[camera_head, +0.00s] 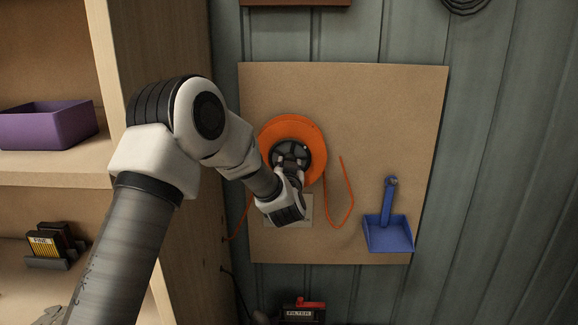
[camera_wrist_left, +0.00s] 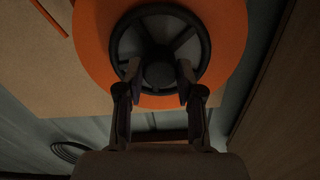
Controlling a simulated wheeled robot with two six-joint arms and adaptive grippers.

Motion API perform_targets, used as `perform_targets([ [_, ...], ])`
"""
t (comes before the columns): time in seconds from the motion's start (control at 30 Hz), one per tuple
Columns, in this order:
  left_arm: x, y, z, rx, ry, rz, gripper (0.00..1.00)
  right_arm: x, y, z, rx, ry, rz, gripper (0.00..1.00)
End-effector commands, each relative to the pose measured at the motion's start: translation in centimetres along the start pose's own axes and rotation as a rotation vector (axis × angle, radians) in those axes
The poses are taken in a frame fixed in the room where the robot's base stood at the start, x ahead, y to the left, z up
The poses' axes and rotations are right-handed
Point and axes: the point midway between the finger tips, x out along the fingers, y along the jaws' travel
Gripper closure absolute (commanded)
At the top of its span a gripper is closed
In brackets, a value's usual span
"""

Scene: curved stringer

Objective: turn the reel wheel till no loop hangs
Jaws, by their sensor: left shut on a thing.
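An orange reel (camera_head: 300,124) is mounted on the tan board, with a dark spoked wheel (camera_head: 298,146) on its front. Orange cord (camera_head: 349,200) hangs to the right of the reel in a loop that dips and rises again. Another stretch of cord runs down at the left, partly hidden by my arm. My left gripper (camera_head: 288,168) is at the wheel. In the left wrist view its fingers (camera_wrist_left: 160,88) are shut on the middle part of the wheel (camera_wrist_left: 160,73), in front of the orange reel (camera_wrist_left: 231,30). My right gripper is not in view.
A blue dustpan (camera_head: 388,235) hangs on the board (camera_head: 410,90) at the right. A wooden shelf (camera_head: 55,177) with a purple bin (camera_head: 48,125) stands close on the left. A dark item with a red top (camera_head: 303,311) sits below the board.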

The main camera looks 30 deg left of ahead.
Motion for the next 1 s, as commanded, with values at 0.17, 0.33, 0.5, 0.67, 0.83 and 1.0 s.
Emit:
perform_targets([
  [0.17,0.1,-0.1,-0.6,-0.004,0.013,-0.003,0.56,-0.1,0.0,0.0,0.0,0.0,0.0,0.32],
  [0.33,0.1,-0.1,-0.4,-0.003,0.008,-0.002,0.38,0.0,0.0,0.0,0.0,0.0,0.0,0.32],
  [0.5,0.0,0.0,-0.2,-0.002,0.004,-0.001,0.38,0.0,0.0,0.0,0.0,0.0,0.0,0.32],
  [0.67,-1.3,0.1,-0.2,-0.002,0.003,0.001,0.38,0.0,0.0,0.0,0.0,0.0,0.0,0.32],
  [0.83,-5.3,0.1,-0.2,0.0,0.003,0.003,0.38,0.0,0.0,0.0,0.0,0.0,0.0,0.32],
  [1.0,-9.5,0.1,-0.2,0.002,0.005,0.002,0.38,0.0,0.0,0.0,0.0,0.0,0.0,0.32],
])
